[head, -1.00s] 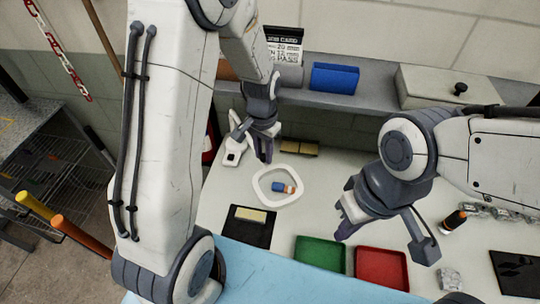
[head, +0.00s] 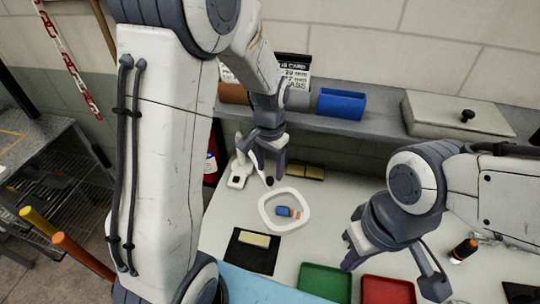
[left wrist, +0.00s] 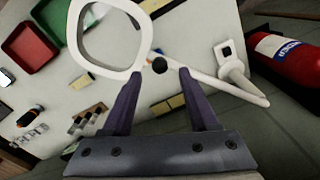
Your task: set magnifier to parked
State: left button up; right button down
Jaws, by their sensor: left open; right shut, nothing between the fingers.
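The magnifier is a white ring-shaped head (head: 263,213) on a white arm, with its base (head: 239,176) at the table's back left. The head hangs over the table, and a blue and orange item shows through it. In the left wrist view the magnifier's ring (left wrist: 142,34) is at upper left, with a black knob (left wrist: 160,65) beside it. My left gripper (head: 271,175) is open above the arm by the ring. In the left wrist view its fingertips (left wrist: 162,75) lie either side of the knob, not visibly gripping it. My right gripper (head: 347,252) is shut and empty, above the table at right.
A green tray (head: 325,282) and a red tray (head: 388,291) lie at the front. A dark mat (head: 245,262) with a yellowish block is left of them. A shelf behind carries a blue bin (head: 342,103) and a grey case (head: 455,115). A red extinguisher (left wrist: 285,62) stands beside the table.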

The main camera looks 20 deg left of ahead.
pick_arm(q)
notch_tip(320, 180, up, 7)
jog(key=shift+b, duration=0.35)
